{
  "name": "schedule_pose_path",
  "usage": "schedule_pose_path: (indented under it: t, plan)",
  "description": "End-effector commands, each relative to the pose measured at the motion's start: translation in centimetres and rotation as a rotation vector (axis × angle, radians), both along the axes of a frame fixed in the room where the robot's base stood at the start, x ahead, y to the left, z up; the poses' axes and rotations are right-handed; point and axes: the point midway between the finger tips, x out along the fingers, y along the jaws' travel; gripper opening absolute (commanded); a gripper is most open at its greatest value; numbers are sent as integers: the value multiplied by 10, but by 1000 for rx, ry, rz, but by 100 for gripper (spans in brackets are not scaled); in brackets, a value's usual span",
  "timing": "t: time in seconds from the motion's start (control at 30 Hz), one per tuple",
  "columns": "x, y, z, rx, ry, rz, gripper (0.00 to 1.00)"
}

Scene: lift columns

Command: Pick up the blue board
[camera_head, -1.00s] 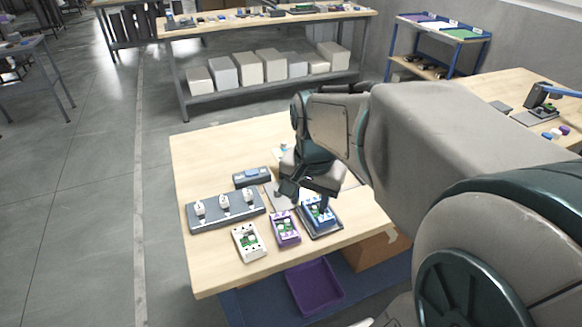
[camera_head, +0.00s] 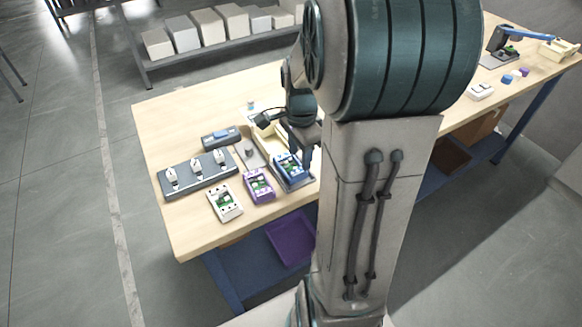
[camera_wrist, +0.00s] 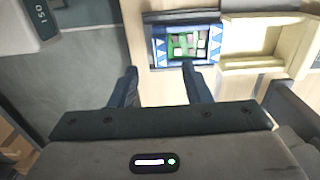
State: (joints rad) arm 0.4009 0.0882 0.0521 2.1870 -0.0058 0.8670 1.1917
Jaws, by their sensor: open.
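The blue board (camera_head: 289,166) is a blue case with a green circuit inside, on a dark tray at the right end of the row on the wooden table. In the wrist view the blue board (camera_wrist: 184,45) lies just ahead of the fingertips, flat, with a blue and white patterned edge. My gripper (camera_wrist: 160,80) is open, its two fingers apart with bare table between them. In the head view my gripper (camera_head: 297,145) is by the board's far right side, partly hidden by my arm. I cannot tell its height above the board.
A purple board (camera_head: 259,186) and a white board (camera_head: 225,203) lie to the left. A grey fixture (camera_head: 197,175) with white clamps and a dark device (camera_head: 221,137) stand behind them. A cream tray (camera_wrist: 262,47) is beside the blue board. A purple bin (camera_head: 290,238) sits below.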

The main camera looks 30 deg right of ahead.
Motion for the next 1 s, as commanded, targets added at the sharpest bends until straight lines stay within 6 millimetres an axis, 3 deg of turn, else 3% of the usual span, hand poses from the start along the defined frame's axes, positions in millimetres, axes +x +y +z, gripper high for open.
schedule_pose_path:
  t: [0.4,0.7,0.87,1.0]
  plan:
    - [1,4,-49,1,3,1,44]
    - [1,4,-54,-1,-1,1,44]
    - [1,4,-53,0,-1,1,0]
    - [2,4,-53,-1,-1,1,0]
